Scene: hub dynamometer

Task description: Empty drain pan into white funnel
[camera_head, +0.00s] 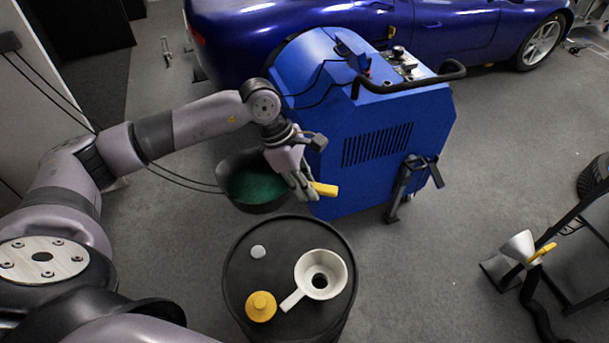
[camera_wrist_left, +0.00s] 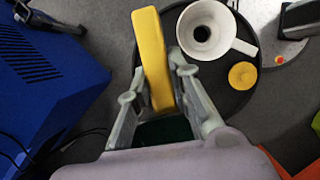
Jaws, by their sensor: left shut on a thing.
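The dark drain pan (camera_head: 253,207) holds green liquid and hangs in the air, left of and above the black drum in the head view. My left gripper (camera_head: 304,186) is shut on the pan's yellow handle (camera_head: 325,189), which also shows between the fingers in the left wrist view (camera_wrist_left: 152,52). The white funnel (camera_head: 336,268) sits on the drum top with its wide mouth up and a tab toward the lower left. It also shows in the left wrist view (camera_wrist_left: 221,42), beyond the handle. The pan looks about level. My right gripper is out of view.
The black drum (camera_head: 240,268) also bears a yellow cap (camera_head: 261,306) and a small grey cap (camera_head: 258,252). A blue dynamometer (camera_head: 330,150) stands just behind the pan. A blue car (camera_head: 440,35) is at the back.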

